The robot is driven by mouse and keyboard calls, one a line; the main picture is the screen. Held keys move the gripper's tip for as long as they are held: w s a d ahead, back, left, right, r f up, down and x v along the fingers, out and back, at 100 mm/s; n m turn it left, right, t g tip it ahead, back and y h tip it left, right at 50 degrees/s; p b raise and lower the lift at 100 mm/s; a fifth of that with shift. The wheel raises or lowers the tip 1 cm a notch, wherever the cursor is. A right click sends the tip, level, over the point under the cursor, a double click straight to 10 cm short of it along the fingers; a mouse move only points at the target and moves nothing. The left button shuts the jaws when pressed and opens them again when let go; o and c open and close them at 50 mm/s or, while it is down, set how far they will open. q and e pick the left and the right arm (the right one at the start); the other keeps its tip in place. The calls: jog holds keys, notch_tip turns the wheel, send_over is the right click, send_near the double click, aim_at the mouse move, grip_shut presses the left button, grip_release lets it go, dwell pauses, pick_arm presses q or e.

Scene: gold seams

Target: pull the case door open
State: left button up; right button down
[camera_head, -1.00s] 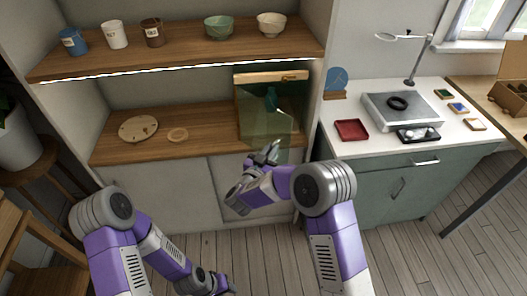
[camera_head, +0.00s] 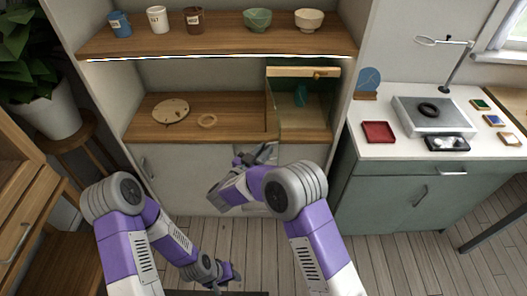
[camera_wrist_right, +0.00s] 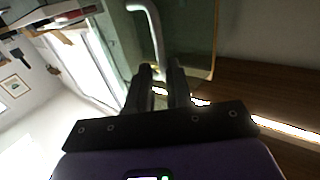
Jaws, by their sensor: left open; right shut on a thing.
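The glass case (camera_head: 300,72) stands at the right end of the lower shelf, with a wooden top strip and a teal object (camera_head: 300,95) inside. Its greenish clear door also shows in the right wrist view (camera_wrist_right: 192,35), with a pale bent handle (camera_wrist_right: 152,22). My right gripper (camera_head: 262,152) is in front of the case's lower left; in the wrist view its fingers (camera_wrist_right: 160,78) are shut on the handle. The door's exact angle is hard to tell in the head view. My left gripper (camera_head: 232,276) is low above the floor, open and away from the case.
Cups and bowls (camera_head: 257,20) stand on the upper shelf. A white-topped cabinet (camera_head: 385,150) with a red tray (camera_head: 379,132) is to the right. Floor in front is clear.

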jog(key=shift+w+d+r, duration=0.1)
jog(key=shift+w+r, duration=0.4)
jog(key=shift+w, duration=0.1)
jog(key=c, duration=1.5)
grip_release()
jog(key=o, duration=0.4)
jog(key=shift+w+f, duration=0.25)
jog(key=shift+w, duration=0.15)
pick_arm(q)
jog(key=shift+w, duration=0.2)
pick_arm(e)
jog(key=shift+s, duration=0.15)
jog(key=shift+c, duration=0.6)
jog(key=shift+s+a, duration=0.1)
jog(key=shift+a, duration=0.15)
pick_arm(q)
jog(key=shift+w+r+p, duration=0.1)
jog(key=shift+r+p, duration=0.55)
jog(key=shift+p, duration=0.15)
pick_arm(e)
jog(key=v, duration=0.7)
jog(key=shift+s+f, duration=0.25)
jog(key=shift+s, duration=0.15)
